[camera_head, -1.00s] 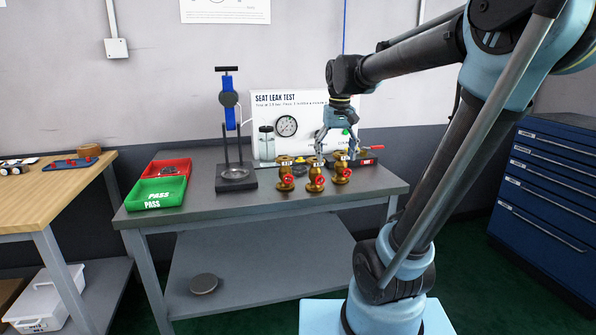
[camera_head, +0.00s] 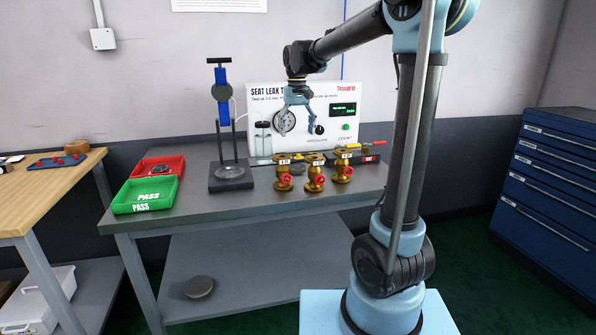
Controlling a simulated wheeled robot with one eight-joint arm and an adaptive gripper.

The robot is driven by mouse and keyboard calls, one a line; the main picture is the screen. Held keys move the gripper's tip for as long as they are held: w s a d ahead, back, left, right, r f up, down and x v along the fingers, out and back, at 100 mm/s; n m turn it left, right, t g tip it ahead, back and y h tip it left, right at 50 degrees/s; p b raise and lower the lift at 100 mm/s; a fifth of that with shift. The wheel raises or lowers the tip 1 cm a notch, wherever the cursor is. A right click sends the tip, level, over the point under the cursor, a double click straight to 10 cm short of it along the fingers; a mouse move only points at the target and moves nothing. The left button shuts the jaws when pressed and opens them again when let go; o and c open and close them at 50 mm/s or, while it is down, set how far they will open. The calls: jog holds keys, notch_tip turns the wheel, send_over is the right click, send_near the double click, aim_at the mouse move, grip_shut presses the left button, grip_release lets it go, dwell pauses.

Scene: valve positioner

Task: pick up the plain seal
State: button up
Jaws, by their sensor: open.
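I cannot pick out the plain seal with certainty at this size. A small dark round piece (camera_head: 298,167) lies on the bench behind the brass valves, partly hidden by them. My gripper (camera_head: 301,130) is open and empty, pointing down in front of the seat leak test panel (camera_head: 262,112). It hangs above the valves and the dark piece, clear of the bench top.
Three brass valves with red handwheels, the middle one (camera_head: 314,172) among them, stand on the grey bench (camera_head: 235,204). A blue press stand (camera_head: 224,105), a red tray (camera_head: 176,167) and a green PASS tray (camera_head: 128,202) are to the left. The front left bench top is clear.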

send_over(298, 166)
jog(key=f, duration=0.8)
jog(key=shift+a, duration=0.25)
jog(key=shift+d+f, duration=0.15)
jog(key=shift+f, duration=2.55)
jog(key=shift+c, duration=0.5)
jog(key=shift+w, duration=0.1)
jog(key=c, duration=1.4)
